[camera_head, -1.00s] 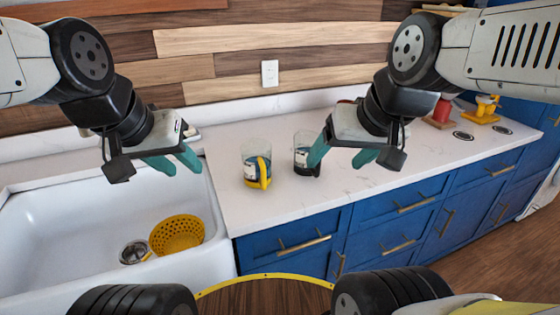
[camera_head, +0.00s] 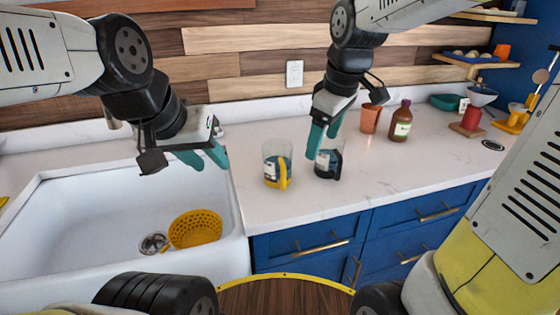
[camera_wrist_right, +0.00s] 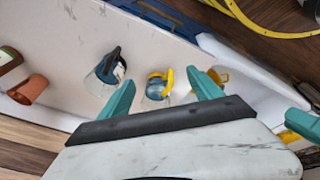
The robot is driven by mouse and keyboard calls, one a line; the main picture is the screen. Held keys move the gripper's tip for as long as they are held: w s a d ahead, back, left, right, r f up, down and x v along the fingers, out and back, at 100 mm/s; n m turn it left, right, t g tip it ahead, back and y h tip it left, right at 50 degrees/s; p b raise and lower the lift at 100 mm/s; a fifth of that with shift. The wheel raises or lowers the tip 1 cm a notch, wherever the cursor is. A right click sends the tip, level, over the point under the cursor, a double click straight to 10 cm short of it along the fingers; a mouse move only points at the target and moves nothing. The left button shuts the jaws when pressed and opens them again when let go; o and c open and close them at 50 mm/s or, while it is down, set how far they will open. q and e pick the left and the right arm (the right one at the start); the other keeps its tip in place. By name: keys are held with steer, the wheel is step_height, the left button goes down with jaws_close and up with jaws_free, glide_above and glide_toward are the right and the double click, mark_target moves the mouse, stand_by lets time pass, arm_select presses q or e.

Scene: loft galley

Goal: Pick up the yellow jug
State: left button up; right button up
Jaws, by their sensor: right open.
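The yellow jug (camera_head: 277,168), clear with a yellow handle and a blue-and-white patch, stands upright on the white counter near the sink. My right gripper (camera_head: 324,140) is open and empty, pointing down. In the head view it overlaps the top of the black-handled jug (camera_head: 329,163), right of the yellow jug. In the right wrist view the yellow jug (camera_wrist_right: 157,88) shows between the open fingers (camera_wrist_right: 160,80), beyond their tips, and the black-handled jug (camera_wrist_right: 108,68) is to the left. My left gripper (camera_head: 212,165) hangs over the sink's right edge, fingers apart and empty.
The white sink (camera_head: 75,215) holds a yellow colander (camera_head: 195,229). A copper cup (camera_head: 370,118) and a brown bottle (camera_head: 401,122) stand right of the jugs. The black-handled jug is close beside the yellow one. The counter front (camera_head: 300,207) is clear.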

mark_target(281, 162)
steer(key=w+a+f+n+g, duration=0.1)
steer(key=w+a+f+n, duration=0.3)
steer(key=w+a+f+n+g+h, duration=0.1)
steer(key=w+a+f+n, duration=0.3)
steer(key=a+f+n, duration=0.1)
steer(key=shift+w+a, duration=0.1)
steer(key=shift+w, duration=0.2)
steer(key=shift+a+f+g, duration=0.1)
steer(key=shift+a+g, duration=0.05)
steer(key=shift+g, duration=0.15)
steer(key=shift+s+f, duration=0.2)
step_height(281, 162, down, 8)
steer(key=shift+w+r, duration=0.1)
steer(key=shift+r, duration=0.15)
jaws_close()
